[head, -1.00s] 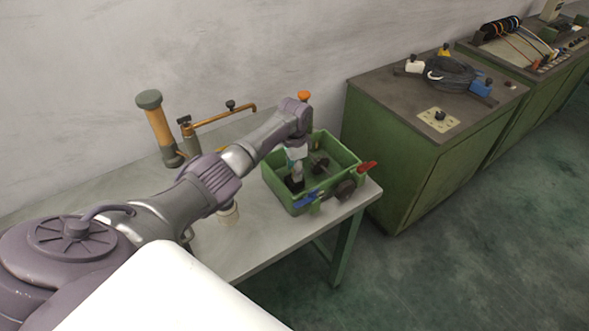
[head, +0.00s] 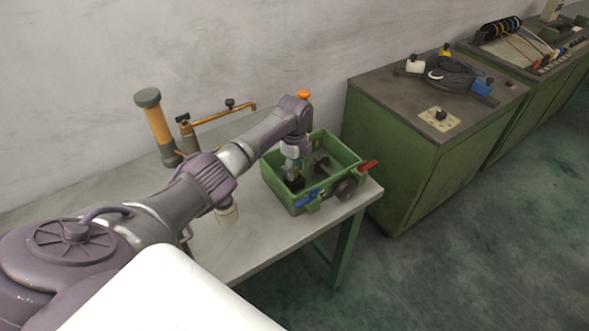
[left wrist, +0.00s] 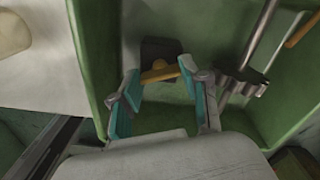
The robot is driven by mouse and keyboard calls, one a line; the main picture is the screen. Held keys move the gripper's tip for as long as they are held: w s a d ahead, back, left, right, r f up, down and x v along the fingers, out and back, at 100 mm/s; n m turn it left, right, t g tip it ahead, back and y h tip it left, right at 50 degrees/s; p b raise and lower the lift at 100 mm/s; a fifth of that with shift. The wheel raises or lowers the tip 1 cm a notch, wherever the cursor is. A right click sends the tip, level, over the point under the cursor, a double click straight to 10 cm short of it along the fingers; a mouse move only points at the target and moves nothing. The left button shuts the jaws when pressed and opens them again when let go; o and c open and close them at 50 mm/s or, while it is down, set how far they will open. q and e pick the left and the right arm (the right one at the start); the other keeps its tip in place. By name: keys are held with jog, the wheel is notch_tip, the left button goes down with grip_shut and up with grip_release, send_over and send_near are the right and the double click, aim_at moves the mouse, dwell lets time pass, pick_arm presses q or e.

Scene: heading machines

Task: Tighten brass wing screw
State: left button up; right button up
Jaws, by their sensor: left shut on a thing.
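The brass wing screw (left wrist: 160,73) shows in the left wrist view as a small yellow-brown wing on a dark block (left wrist: 160,50) inside the green box. My left gripper (left wrist: 158,74) is shut on the wing, with one teal-padded fingertip at each end of it. In the head view my left gripper (head: 292,171) reaches down into the open green box (head: 336,192), and the screw is too small to make out there. My right gripper is not in view.
The box stands near the right end of a grey table (head: 262,236). A metal rod (left wrist: 262,35) runs close to the gripper. An orange cylinder (head: 156,128) stands behind my arm.

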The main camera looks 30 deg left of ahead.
aim_at(295, 170)
pick_arm(q)
jog(key=m+b, duration=0.1)
jog(key=m, duration=0.3)
jog(key=shift+m, duration=0.4)
jog(key=shift+w+r, duration=0.1)
jog(key=o, duration=1.1)
jog(key=shift+o, duration=0.2)
notch_tip(295, 170, up, 12)
dwell(0.4)
